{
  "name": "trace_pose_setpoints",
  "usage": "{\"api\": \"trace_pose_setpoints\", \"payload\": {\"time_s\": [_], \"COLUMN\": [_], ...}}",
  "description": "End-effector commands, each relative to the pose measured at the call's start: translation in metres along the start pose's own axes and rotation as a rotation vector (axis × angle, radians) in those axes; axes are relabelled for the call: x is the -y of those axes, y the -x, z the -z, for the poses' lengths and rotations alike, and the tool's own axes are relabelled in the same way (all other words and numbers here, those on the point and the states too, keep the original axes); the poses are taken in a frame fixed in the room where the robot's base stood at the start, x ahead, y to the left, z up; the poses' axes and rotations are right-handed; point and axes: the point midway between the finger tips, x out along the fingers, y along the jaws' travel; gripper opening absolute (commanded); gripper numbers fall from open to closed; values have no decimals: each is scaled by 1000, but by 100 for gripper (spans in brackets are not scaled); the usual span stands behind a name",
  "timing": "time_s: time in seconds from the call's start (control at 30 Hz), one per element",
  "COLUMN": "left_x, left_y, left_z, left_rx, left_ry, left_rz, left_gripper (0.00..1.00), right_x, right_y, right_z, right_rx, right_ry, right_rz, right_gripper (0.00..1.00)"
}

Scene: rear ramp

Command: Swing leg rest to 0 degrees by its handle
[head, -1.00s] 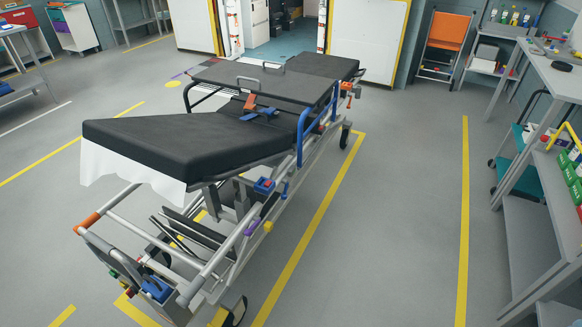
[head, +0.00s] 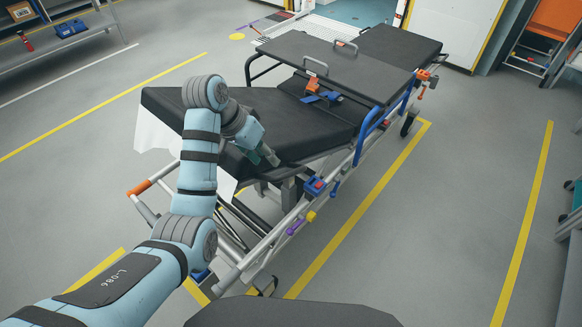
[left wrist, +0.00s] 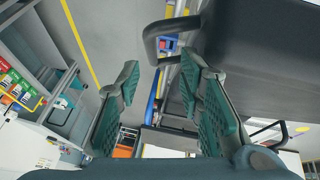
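The stretcher's leg rest (head: 170,103) is the black padded near section, with a white sheet hanging at its end. It looks tilted relative to the flat far section. A black looped handle (left wrist: 148,42) juts from the side of the black pad in the left wrist view; I cannot clearly make it out in the head view. My left gripper (head: 270,156) is over the right side edge of the leg rest. In the left wrist view its green-padded fingers (left wrist: 160,75) are spread and empty, with the handle beyond the tips. My right gripper is not in view.
A black overbed board (head: 345,72) with blue side rails (head: 370,135) spans the stretcher's middle. A red and blue control (head: 315,186) sits on the frame's right side. The floor right of the stretcher is clear. A bench (head: 62,42) stands at upper left.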

Motion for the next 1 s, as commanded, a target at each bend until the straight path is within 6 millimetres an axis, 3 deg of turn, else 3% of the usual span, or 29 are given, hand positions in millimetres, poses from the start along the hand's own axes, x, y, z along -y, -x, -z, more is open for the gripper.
{"api": "trace_pose_setpoints", "payload": {"time_s": [0.6,0.8,1.0], "left_x": [-8,-7,-7], "left_y": [-123,-144,-147], "left_z": [2,3,3], "left_rx": [7,5,4], "left_ry": [-14,-13,-13], "left_rz": [-7,-6,-5], "left_gripper": [35,35,35], "right_x": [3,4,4], "right_y": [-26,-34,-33], "right_z": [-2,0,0], "right_rx": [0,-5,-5], "right_ry": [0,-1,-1], "right_rz": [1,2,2], "right_gripper": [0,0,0]}}
